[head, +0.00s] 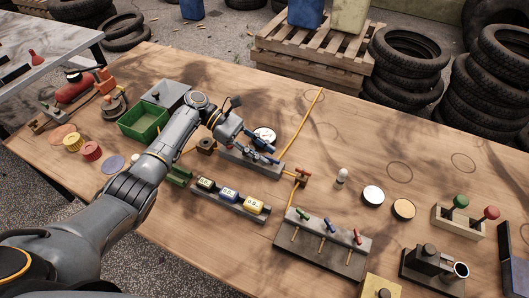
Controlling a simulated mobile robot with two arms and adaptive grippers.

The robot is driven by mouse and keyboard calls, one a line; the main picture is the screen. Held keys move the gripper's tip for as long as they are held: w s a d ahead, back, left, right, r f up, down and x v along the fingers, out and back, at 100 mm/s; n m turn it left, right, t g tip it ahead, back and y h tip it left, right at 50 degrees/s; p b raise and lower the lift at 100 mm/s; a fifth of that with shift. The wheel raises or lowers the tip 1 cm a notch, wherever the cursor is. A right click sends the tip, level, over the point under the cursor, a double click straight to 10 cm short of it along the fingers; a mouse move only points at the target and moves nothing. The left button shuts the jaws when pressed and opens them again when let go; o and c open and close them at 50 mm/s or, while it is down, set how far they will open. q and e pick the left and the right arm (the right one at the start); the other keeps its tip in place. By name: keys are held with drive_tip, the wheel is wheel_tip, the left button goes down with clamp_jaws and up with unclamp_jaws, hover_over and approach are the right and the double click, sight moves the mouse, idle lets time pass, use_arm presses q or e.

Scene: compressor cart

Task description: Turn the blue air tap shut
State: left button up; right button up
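A grey board (312,255) near the front of the bench carries a row of small levers: green (304,213), blue (330,224) and red (357,236). The blue lever stands in the middle, and nothing touches it. My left gripper (273,155) is farther back and to the left, low over a grey block (252,167) beside a round white gauge (265,134). The gripper hides part of that block. Its fingers are too small to tell whether they grip anything. My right gripper is out of view.
A yellow hose (305,120) runs to a red-handled fitting (302,176). A green bin (143,122) is left; red and green knobs stand on a block (457,221) at right.

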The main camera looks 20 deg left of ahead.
use_arm(q)
drive_tip(key=v, duration=1.1)
drive_tip(key=shift+a, duration=0.1)
